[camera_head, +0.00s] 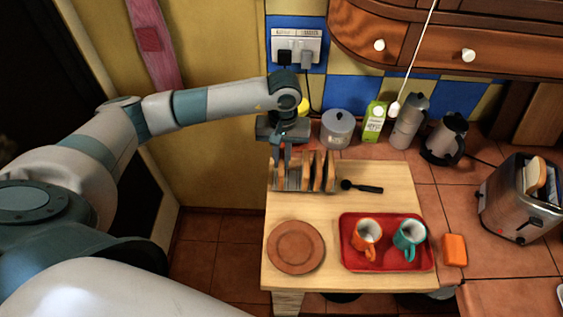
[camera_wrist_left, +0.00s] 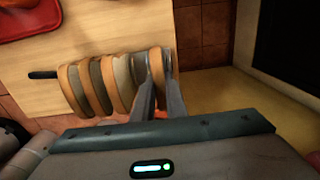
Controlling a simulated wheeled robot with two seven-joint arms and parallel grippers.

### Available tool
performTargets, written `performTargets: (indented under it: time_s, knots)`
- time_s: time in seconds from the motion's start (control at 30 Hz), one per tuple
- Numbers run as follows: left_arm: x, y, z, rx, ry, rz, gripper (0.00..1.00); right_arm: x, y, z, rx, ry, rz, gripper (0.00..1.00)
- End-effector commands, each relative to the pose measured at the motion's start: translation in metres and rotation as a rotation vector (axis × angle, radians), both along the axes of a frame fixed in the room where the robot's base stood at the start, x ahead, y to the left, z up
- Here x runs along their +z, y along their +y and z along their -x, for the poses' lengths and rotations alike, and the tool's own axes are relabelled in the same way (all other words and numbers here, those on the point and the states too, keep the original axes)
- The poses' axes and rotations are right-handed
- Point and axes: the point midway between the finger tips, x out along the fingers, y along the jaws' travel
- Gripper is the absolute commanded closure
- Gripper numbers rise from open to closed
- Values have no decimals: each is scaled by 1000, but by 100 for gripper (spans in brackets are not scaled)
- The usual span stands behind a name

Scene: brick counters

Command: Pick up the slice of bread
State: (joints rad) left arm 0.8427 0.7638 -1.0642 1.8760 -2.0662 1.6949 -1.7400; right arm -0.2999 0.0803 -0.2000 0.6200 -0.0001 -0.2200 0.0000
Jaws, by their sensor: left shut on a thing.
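Several bread slices (camera_head: 318,172) stand upright in a rack (camera_head: 292,186) at the back left of the wooden board. My left gripper (camera_head: 281,158) points down over the left end of the rack. In the left wrist view its two fingers (camera_wrist_left: 158,82) are shut on the endmost bread slice (camera_wrist_left: 157,64), one finger on each side. The other slices (camera_wrist_left: 98,84) stand in a row beside it. The slice's lower part is hidden in both views. My right gripper is not in view.
A plate (camera_head: 296,247) and a red tray (camera_head: 388,265) with two mugs lie at the front of the board (camera_head: 395,190). A dark spoon (camera_head: 362,187) lies right of the rack. A canister (camera_head: 337,130) and carton stand behind. A toaster (camera_head: 520,205) holding bread stands at right.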

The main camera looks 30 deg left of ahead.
Motion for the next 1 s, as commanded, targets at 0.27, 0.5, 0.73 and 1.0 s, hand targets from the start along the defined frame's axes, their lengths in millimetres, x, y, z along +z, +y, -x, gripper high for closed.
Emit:
performTargets:
  time_s: [0.27,0.5,0.73,1.0]
  knots:
    - [27,0,-2,0,-5,0,100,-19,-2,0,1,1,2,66]
    - [66,0,-1,0,-4,-1,100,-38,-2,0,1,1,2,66]
    - [92,0,0,0,-2,0,100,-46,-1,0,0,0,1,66]
    - [98,0,0,1,0,-1,100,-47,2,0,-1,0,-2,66]
